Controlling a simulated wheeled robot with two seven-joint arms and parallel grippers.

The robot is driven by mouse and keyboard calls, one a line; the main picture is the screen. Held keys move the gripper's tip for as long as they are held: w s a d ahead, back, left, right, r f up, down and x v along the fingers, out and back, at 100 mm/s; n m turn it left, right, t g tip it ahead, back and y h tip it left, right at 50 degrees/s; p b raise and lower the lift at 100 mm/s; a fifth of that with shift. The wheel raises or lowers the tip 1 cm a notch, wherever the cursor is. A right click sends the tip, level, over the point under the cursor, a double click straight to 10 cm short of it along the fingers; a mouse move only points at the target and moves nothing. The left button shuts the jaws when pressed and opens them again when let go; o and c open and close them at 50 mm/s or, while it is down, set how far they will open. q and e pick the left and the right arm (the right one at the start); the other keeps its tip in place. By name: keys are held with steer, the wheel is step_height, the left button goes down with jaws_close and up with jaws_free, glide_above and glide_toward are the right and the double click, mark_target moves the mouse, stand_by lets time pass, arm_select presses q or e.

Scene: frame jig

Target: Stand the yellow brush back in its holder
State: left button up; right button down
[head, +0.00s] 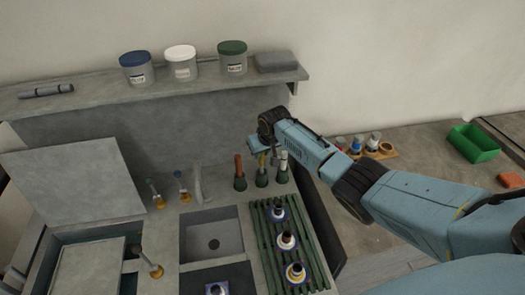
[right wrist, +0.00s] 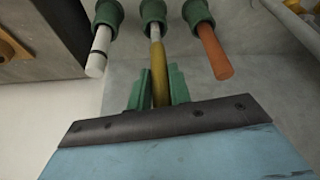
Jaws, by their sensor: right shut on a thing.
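The yellow brush (right wrist: 158,80) has a yellow handle and a pale grey lower part. My right gripper (right wrist: 159,92) is shut on its handle, with green fingers on both sides. In the right wrist view the pale end meets the mouth of the middle green holder (right wrist: 153,10); how deep it sits cannot be told. In the head view my right gripper (head: 261,148) is above the middle holder (head: 262,181), and the brush (head: 262,160) looks roughly upright. My left gripper is not in view.
An orange-handled brush (head: 239,164) and a white-handled brush (head: 283,160) stand in green holders on either side. A green rack (head: 262,232) with several bottles lies in front, beside a sink (head: 212,235). A shelf (head: 100,92) with jars is behind.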

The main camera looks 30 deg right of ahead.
mark_target(263, 158)
steer(key=shift+f, duration=0.1)
stand_by(0.4)
steer(key=shift+f+b, duration=0.65)
steer(key=shift+f, duration=0.25)
steer(key=shift+f, duration=0.1)
steer(key=shift+f+b, duration=0.5)
steer(key=shift+f, duration=0.15)
steer(key=c, duration=1.2)
jaws_free()
steer(key=shift+r, duration=0.15)
